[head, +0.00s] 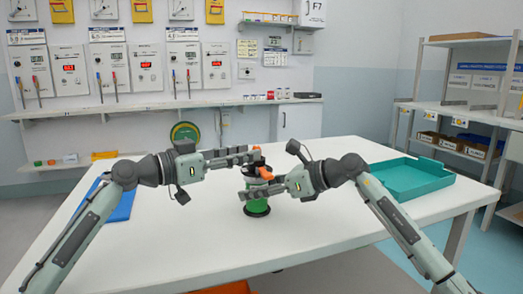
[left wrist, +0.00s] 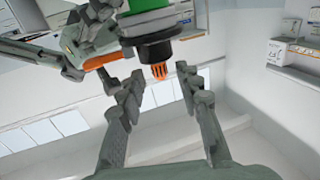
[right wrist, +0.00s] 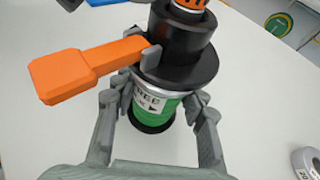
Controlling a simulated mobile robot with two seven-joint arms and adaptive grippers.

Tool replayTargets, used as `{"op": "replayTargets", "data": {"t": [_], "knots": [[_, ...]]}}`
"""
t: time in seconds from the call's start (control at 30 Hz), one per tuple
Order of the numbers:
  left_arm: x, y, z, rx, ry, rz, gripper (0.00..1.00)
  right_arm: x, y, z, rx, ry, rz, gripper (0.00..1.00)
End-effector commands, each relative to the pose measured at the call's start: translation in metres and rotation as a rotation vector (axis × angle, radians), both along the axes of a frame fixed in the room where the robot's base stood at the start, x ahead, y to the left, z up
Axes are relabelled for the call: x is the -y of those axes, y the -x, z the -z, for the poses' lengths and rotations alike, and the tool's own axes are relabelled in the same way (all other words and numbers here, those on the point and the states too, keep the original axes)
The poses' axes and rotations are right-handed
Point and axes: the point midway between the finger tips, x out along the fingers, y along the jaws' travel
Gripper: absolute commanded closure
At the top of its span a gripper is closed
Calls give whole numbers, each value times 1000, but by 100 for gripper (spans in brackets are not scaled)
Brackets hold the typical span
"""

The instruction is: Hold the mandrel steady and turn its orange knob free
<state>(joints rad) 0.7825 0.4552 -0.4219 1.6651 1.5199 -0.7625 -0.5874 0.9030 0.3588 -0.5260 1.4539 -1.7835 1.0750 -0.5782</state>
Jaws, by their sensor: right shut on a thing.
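The mandrel stands upright on the white table, with a green labelled body (head: 257,207) and a black flange and hub above. Its ribbed orange knob (right wrist: 190,4) is at the top and also shows in the left wrist view (left wrist: 160,71). An orange lever (right wrist: 85,68) sticks out sideways from the hub. My right gripper (right wrist: 155,102) is shut on the green body just below the flange. My left gripper (left wrist: 160,92) is open at the top of the mandrel, its fingers apart on either side of the knob.
A blue mat (head: 122,204) lies at the table's left and a teal tray (head: 410,185) at its right. An orange bin (head: 235,288) shows below the front edge. The white table (head: 300,240) is clear in front of the mandrel. Shelves (head: 458,106) stand right.

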Motion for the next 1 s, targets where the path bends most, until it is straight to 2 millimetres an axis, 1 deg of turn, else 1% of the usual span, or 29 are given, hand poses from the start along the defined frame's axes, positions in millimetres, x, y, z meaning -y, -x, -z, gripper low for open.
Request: {"op": "replayTargets", "data": {"t": [0.03,0.1,0.2,0.3,0.73,0.77,0.93,1.0], "knots": [[-10,5,1,-1,1,-2,66,0,0,-1,1,-2,1,96],[-20,12,1,-1,-1,-1,66,0,0,-1,1,-2,1,96],[-30,19,1,-1,0,0,66,0,0,-1,1,-2,1,96],[-37,23,0,0,0,0,66,0,0,-1,1,-2,1,96],[-39,25,0,1,1,1,66,0,0,-1,1,-2,1,96],[-39,24,0,0,1,1,66,0,0,-1,1,-2,1,55],[-39,24,0,0,1,0,66,0,0,-1,1,-1,1,34],[-39,24,0,0,1,1,66,0,0,-1,1,-1,1,34]]}}
